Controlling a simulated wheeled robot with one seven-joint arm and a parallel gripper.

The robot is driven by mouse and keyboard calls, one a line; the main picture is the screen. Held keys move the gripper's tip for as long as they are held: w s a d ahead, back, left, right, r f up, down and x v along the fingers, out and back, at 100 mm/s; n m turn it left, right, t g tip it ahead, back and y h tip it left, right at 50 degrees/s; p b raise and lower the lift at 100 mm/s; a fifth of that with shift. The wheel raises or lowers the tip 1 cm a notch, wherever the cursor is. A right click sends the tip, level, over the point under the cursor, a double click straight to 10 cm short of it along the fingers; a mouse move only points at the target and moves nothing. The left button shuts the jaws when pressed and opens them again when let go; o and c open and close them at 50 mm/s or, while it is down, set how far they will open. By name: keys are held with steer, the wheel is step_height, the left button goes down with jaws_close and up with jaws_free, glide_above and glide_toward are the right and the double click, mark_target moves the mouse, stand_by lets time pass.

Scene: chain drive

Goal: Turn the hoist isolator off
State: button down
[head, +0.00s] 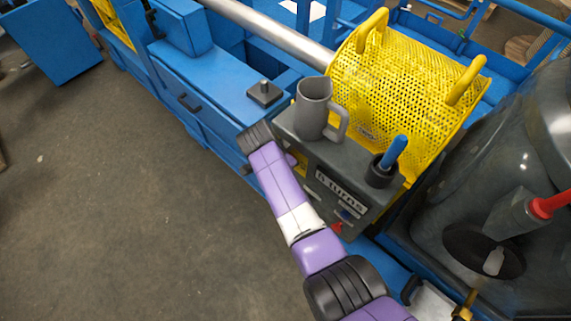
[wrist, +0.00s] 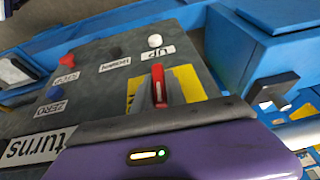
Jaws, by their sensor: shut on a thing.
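The hoist isolator is a red handle (wrist: 159,85) on a yellow plate (wrist: 186,83) on the grey control box, seen in the wrist view. The handle points up the picture, and its lower end is hidden behind the dark edge of my gripper (wrist: 160,122). In the head view my gripper (head: 256,138) is at the left end of the grey control box (head: 320,165), in front of its panel. A bit of the yellow plate (head: 297,160) shows beside my purple arm. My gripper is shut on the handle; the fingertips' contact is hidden.
Beside the isolator are a white button (wrist: 155,40) at the UP label, a red button (wrist: 72,60) and a blue button (wrist: 58,91). A grey mug (head: 313,108) and a cup with a blue handle (head: 382,170) stand on the box. Floor at left is clear.

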steer(key=shift+f+g, duration=0.1)
steer(key=shift+g, duration=0.2)
steer(key=shift+s, duration=0.1)
steer(key=c, duration=1.4)
jaws_free()
steer(key=shift+o, duration=0.2)
steer(key=v, duration=0.7)
steer(key=shift+a+r, duration=0.25)
steer(key=shift+r, duration=0.1)
steer(key=shift+s, duration=0.15)
